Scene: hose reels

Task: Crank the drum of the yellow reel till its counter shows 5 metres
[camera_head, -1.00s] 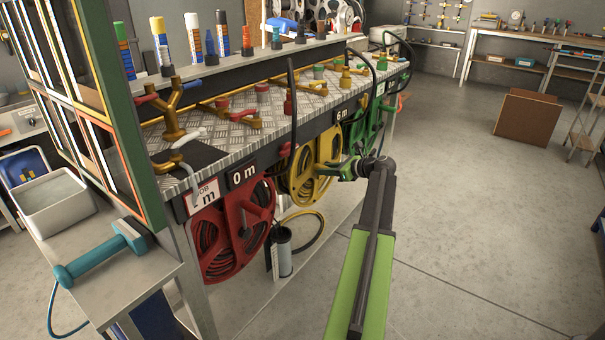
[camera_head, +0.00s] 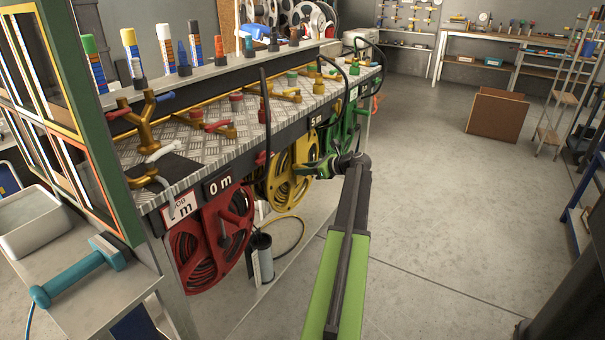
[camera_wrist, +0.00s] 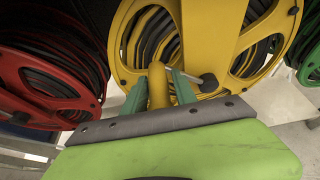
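The yellow reel (camera_head: 288,181) hangs under the bench edge between the red and green reels. The counter (camera_head: 316,121) above it reads 5 m. My gripper (camera_head: 322,168) is at the front of this reel, at its right side in the head view. In the wrist view my gripper's two green fingers (camera_wrist: 160,90) stand on both sides of a yellow crank knob (camera_wrist: 157,86) and look closed on it. The yellow reel's drum face (camera_wrist: 215,40) fills the view behind the knob. The fingers' contact is partly hidden.
The red reel (camera_head: 212,243) hangs at left under a 0 m counter (camera_head: 218,187). The green reel (camera_head: 343,135) is beyond the yellow one. A canister (camera_head: 262,257) stands below. Valves and upright hoses crowd the bench top (camera_head: 190,150). Floor to the right is open.

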